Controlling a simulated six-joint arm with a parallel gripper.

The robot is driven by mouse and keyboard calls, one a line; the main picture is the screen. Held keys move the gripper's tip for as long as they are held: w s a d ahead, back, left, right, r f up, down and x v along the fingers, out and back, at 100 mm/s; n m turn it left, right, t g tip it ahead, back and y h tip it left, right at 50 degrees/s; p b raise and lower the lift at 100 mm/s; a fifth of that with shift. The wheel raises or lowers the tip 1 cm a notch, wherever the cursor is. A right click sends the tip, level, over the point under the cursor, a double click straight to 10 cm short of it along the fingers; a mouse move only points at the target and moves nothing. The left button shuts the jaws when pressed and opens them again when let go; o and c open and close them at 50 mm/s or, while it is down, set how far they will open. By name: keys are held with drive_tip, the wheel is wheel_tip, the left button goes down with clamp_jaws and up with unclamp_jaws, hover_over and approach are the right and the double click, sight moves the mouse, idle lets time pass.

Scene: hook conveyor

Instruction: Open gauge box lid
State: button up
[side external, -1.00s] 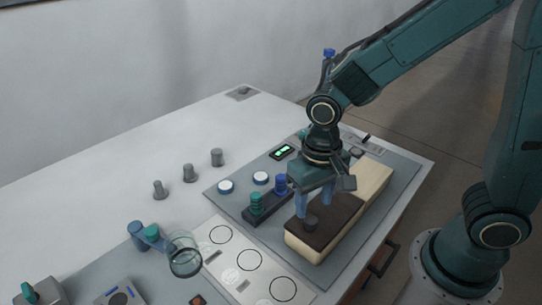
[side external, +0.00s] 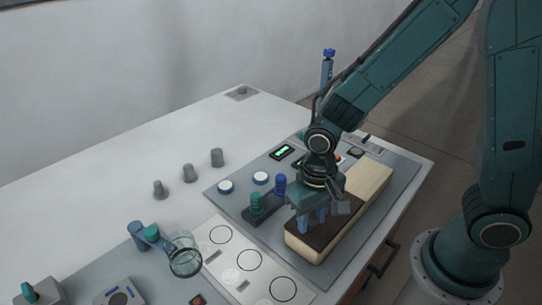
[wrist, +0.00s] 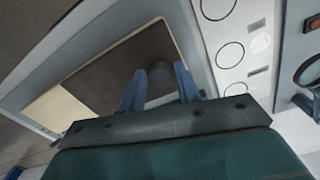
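The gauge box (side external: 368,184) is a long cream box on the grey panel, at the right of the side view. Its dark brown lid (side external: 337,232) lies flat over the near half, and the lid also shows in the wrist view (wrist: 112,72). A small dark round knob (wrist: 159,73) stands on the lid. My gripper (side external: 312,225) points down just above the lid. In the wrist view my gripper (wrist: 160,72) has its blue fingers apart, one on each side of the knob, with small gaps visible. In the side view the fingers hide the knob.
Left of the box are a block with green and blue knobs (side external: 268,199) and two white-blue buttons (side external: 261,178). A plate with ringed circles (side external: 249,260) and a glass beaker (side external: 185,258) lie nearer. Several grey pegs (side external: 189,173) stand on the table.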

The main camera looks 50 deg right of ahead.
clamp_jaws()
drive_tip(key=d, duration=1.7)
drive_tip(key=shift+d+r, duration=0.1)
drive_tip(key=shift+d, duration=0.15)
drive_tip(key=shift+o, duration=2.1)
unclamp_jaws()
wheel_tip(320, 180, up, 14)
